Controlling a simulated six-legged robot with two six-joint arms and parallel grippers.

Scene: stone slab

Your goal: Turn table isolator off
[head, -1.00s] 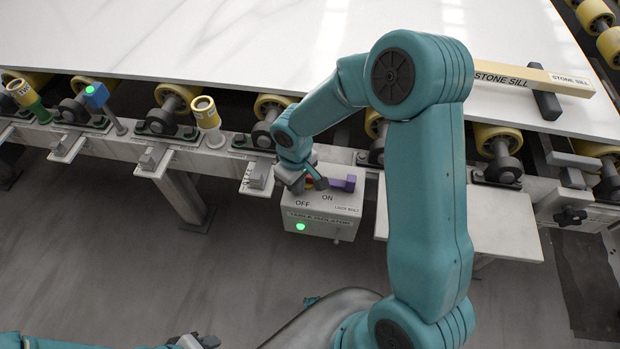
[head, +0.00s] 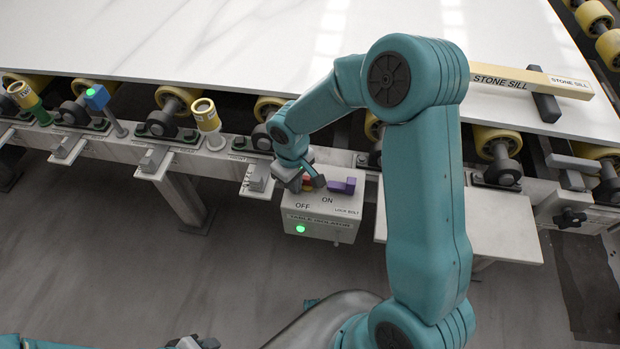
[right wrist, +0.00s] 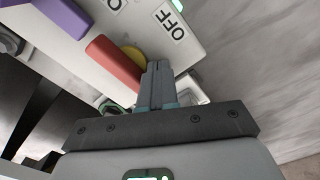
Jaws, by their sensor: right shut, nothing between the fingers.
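The table isolator (head: 322,228) is a pale box on the front of the conveyor frame, with OFF and ON printed on top and a green lamp (head: 300,229) lit on its front. Its red handle (right wrist: 114,62) sits over a yellow disc (right wrist: 133,56) and is mostly hidden by my gripper in the head view. A purple lock bolt (head: 342,186) lies to the right. My right gripper (head: 319,181) is shut and empty; in the right wrist view its fingertips (right wrist: 160,66) are beside the handle, on the OFF label's side. My left gripper (head: 194,342) is cut off at the bottom edge.
A large white slab (head: 200,40) lies on rollers behind the box. Yellow tagged fittings (head: 206,114) and a blue one (head: 97,98) stand along the frame at left. A stone sill bar (head: 530,80) lies at upper right. The floor in front is clear.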

